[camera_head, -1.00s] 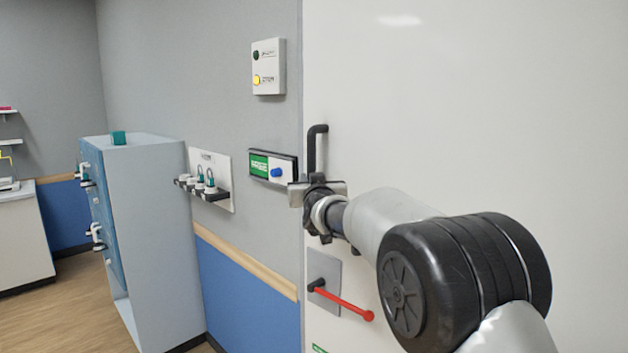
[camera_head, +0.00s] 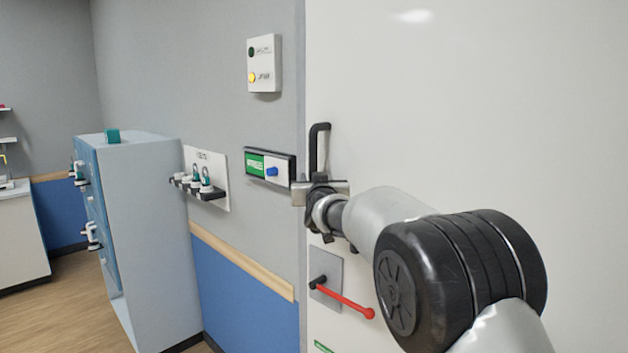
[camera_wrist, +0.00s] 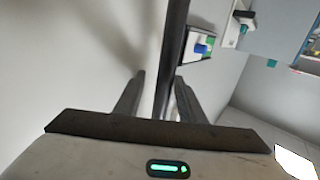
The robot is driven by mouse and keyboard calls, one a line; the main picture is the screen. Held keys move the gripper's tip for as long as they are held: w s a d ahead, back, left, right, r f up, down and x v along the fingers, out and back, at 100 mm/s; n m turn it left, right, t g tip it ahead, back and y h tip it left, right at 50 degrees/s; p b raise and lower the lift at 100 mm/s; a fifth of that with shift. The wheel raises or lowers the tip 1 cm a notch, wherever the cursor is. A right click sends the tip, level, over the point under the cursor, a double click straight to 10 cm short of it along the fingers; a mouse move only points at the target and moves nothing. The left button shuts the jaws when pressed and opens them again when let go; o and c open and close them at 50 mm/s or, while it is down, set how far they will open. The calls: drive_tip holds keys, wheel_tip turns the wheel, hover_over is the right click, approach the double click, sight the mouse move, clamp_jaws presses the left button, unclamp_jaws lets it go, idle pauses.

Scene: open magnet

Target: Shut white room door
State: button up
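The white door (camera_head: 480,100) fills the right half of the head view, its left edge against or close to the grey wall; I cannot tell whether a gap is left. A dark vertical bar handle (camera_head: 313,150) is near that edge. My gripper (camera_head: 320,188) is at the handle's lower part and hides it there. In the wrist view the handle bar (camera_wrist: 172,50) runs between the two fingers of my gripper (camera_wrist: 160,90). The fingers are apart, with a visible gap on the left of the bar. A red lever (camera_head: 345,299) on a grey plate is below the handle.
On the wall left of the door are a green-and-white sign with a blue knob (camera_head: 270,166), a white indicator box with a yellow light (camera_head: 264,64) and a rack of padlocks (camera_head: 204,184). A blue-grey cabinet (camera_head: 150,230) stands further left, with open wooden floor (camera_head: 65,310) before it.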

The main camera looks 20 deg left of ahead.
drive_tip(key=shift+r, duration=0.2)
drive_tip(key=b+v, duration=0.4)
drive_tip(key=v, duration=1.3)
drive_tip(key=shift+s, duration=0.2)
drive_tip(key=shift+d+f, duration=0.1)
drive_tip(key=shift+f, duration=0.05)
drive_tip(key=s+d+f+m+g+h+p, duration=0.1)
drive_tip(key=s+d+g, duration=0.15)
drive_tip(key=d, duration=0.65)
drive_tip(key=s+d+f+g+h+p, duration=0.1)
drive_tip(key=s+d+h, duration=0.15)
drive_tip(key=d, duration=0.65)
drive_tip(key=s+d+f+m+g+h, duration=0.1)
drive_tip(key=s+d+f+g, duration=0.1)
drive_tip(key=s+d+f, duration=0.2)
drive_tip(key=s+d+f+m+g+h+p, duration=0.1)
drive_tip(key=s+d+f, duration=0.3)
drive_tip(key=s+d, duration=0.6)
drive_tip(key=s+d+f+m+g+h, duration=0.2)
drive_tip(key=s+d+f+g+h, duration=0.1)
drive_tip(key=s+d, duration=0.4)
drive_tip(key=s+f, duration=0.1)
drive_tip(key=s, duration=0.2)
drive_tip(key=shift+f+m+g+p, duration=0.2)
drive_tip(key=shift+m+g+p, duration=0.1)
drive_tip(key=shift+g+p, duration=0.1)
